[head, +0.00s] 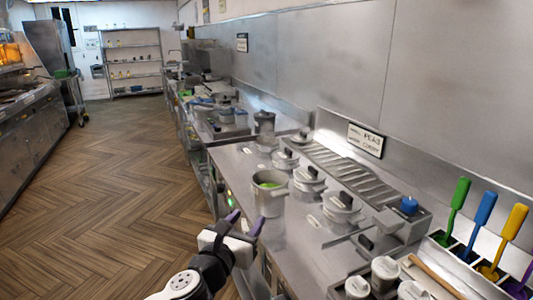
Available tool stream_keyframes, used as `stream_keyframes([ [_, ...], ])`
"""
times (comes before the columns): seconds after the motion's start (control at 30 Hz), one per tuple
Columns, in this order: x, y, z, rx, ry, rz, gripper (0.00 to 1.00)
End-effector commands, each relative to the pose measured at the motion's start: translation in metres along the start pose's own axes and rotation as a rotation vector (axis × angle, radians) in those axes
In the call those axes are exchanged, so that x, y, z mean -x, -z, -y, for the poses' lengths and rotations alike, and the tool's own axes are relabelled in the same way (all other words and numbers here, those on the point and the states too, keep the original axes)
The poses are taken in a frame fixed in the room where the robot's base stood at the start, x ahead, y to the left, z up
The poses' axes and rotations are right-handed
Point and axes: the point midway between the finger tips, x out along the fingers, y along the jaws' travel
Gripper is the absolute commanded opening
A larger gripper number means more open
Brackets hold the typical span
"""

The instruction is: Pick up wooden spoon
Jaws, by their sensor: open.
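A long light-brown wooden handle (436,277), which looks like the wooden spoon, lies slanted at the lower right of the head view. It rests among grey lidded containers near the counter's front right; its lower end runs toward the picture edge, and I cannot make out its bowl. My gripper (246,221) is at the lower middle, its two purple-tipped fingers apart with nothing between them. It is over the front edge of the counter, well left of the handle and apart from it.
Green (456,206), blue (482,222) and yellow (509,240) utensils stand in a holder at right. A pot with green contents (270,192) stands beyond my gripper. Lidded pots (342,213) crowd the steel counter (238,170). The wooden floor (110,200) at left is clear.

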Motion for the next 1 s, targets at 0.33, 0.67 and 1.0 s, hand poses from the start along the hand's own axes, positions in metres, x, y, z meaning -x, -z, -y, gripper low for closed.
stream_keyframes([
  [0.33,-0.001,0.000,0.001,-0.001,0.003,0.001,0.41],
  [0.67,-0.056,-0.031,0.077,-0.212,0.347,0.146,0.41],
  [1.0,-0.097,-0.034,0.221,-0.615,0.944,0.244,0.41],
])
